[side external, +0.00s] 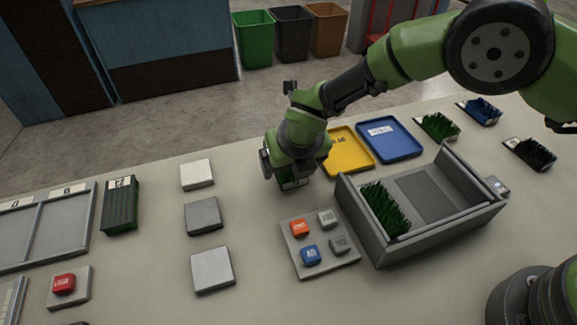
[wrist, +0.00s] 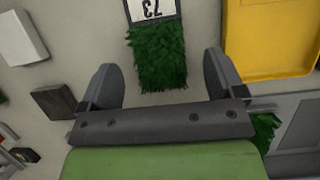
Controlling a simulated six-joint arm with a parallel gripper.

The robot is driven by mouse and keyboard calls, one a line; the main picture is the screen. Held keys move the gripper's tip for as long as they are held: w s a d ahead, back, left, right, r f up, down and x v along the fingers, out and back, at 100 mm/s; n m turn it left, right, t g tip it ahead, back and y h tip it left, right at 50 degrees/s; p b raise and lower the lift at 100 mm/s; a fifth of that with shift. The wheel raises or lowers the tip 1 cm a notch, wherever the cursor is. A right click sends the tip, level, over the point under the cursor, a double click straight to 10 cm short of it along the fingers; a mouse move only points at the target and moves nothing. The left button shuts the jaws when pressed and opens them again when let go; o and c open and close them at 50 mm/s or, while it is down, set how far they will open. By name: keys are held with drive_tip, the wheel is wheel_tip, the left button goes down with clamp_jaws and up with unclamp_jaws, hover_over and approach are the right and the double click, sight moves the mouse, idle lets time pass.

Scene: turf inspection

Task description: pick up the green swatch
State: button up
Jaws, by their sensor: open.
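A green turf swatch (wrist: 158,62) lies in the wrist view, with a white label plate reading 23 (wrist: 152,9) at its far end. My gripper (wrist: 159,74) is open, with one finger at each side of the swatch and visible gaps between; I cannot tell its height above it. In the side view my gripper (side external: 284,168) is over the table and hides most of this swatch (side external: 292,184). Another green turf swatch (side external: 380,209) sits in the grey open box (side external: 440,232). A third (side external: 438,125) lies at the back right.
Yellow (side external: 347,150) and blue (side external: 390,138) trays lie behind the box. A button panel (side external: 322,266) stands in front of my gripper. Grey blocks (side external: 202,216) and a ridged dark green block (side external: 120,206) are to the left. Blue (side external: 480,110) and black (side external: 531,153) swatches lie right.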

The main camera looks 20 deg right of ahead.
drive_tip(key=shift+x, duration=0.75)
drive_tip(key=shift+c, duration=0.4)
drive_tip(key=c, duration=0.9)
